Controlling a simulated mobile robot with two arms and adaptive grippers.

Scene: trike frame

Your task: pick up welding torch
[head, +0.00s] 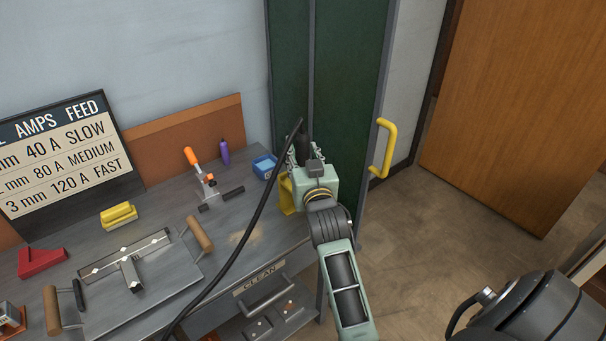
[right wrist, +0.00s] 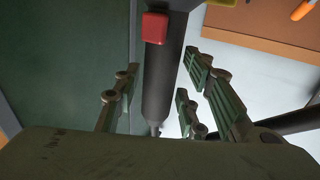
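The welding torch (right wrist: 165,85) shows in the right wrist view as a dark upright cylinder with a red button, between the fingers of my right gripper (right wrist: 165,92). A narrow gap shows on each side of it, so the fingers look open around it. In the head view my right gripper (head: 304,148) is at the right end of the bench, in front of the green cabinet. The dark end of the torch (head: 303,135) shows there, partly hidden by the fingers, with a black cable (head: 246,235) hanging down to the left. My left gripper is not in view.
A yellow holder (head: 286,196) stands just behind my right wrist. The bench (head: 235,240) carries a blue box (head: 265,167), an orange-handled clamp (head: 191,157), a purple bottle (head: 224,152) and a framed plate. The green cabinet (head: 345,60) with its yellow handle (head: 384,150) is close by.

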